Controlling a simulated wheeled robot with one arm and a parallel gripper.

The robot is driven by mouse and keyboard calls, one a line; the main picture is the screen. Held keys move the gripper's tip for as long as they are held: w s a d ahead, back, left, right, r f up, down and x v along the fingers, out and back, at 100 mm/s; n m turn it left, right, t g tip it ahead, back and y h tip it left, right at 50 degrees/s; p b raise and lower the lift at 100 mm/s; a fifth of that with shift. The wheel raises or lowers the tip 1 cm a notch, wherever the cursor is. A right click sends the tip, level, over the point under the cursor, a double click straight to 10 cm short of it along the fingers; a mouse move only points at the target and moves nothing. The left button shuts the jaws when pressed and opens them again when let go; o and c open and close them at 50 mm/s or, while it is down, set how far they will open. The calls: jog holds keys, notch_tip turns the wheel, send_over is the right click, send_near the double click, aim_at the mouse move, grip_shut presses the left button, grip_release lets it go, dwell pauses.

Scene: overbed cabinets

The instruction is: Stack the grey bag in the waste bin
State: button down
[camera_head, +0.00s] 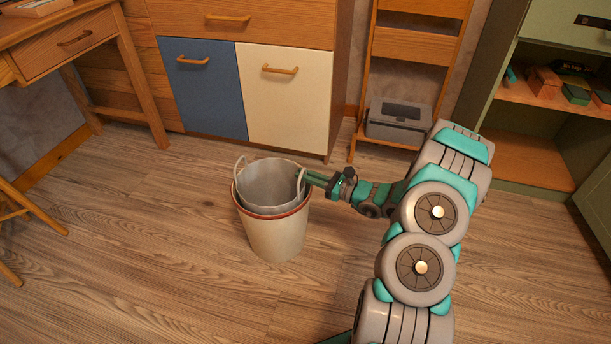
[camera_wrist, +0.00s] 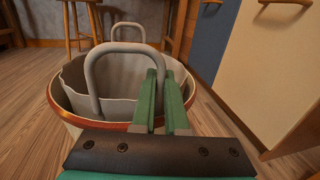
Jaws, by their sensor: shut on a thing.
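The grey bag (camera_head: 268,183) sits upright inside the waste bin (camera_head: 276,238), with its upper edge and two loop handles standing above the bin's red rim. The bin is cream-white and stands on the floor. My gripper (camera_head: 303,178) reaches in from the right and is shut on the bag's near handle. In the wrist view the fingers (camera_wrist: 164,98) are at the right leg of this handle, and the bag (camera_wrist: 92,85) shows within the bin's rim (camera_wrist: 58,108). How deep the bag sits is hidden by the bin wall.
A cabinet with a blue door (camera_head: 203,88) and a cream door (camera_head: 288,95) stands behind the bin. A grey box (camera_head: 398,121) sits on a wooden rack at the back. A desk (camera_head: 62,40) is at the left. The floor around the bin is clear.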

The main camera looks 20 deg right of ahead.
jog(key=shift+f, duration=0.6)
jog(key=c, duration=0.9)
grip_release()
jog(key=shift+c, duration=0.2)
jog(key=shift+r, duration=0.1)
